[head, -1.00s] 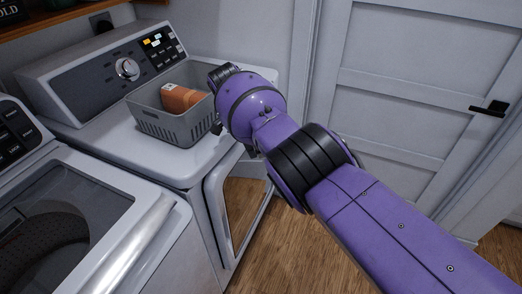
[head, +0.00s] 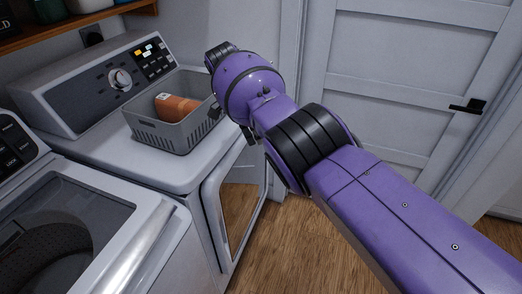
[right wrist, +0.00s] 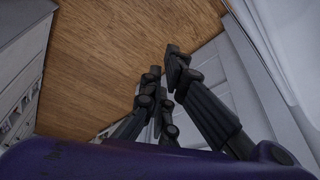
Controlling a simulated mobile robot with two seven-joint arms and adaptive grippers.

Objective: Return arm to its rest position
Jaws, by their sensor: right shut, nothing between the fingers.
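My right arm, purple with black joints, reaches in from the lower right in the head view. Its gripper (head: 216,112) shows only as small dark parts beside the basket's right side; the wrist hides most of it. In the right wrist view the black fingers (right wrist: 163,62) are shut and empty, with wood floor behind them. My left gripper is not in view.
A grey basket (head: 150,134) holding an orange-brown item (head: 178,105) stands on the white dryer (head: 170,172). A washer (head: 160,235) is at the left. A closed white door (head: 400,85) is behind. Wood floor (head: 290,250) lies below my arm.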

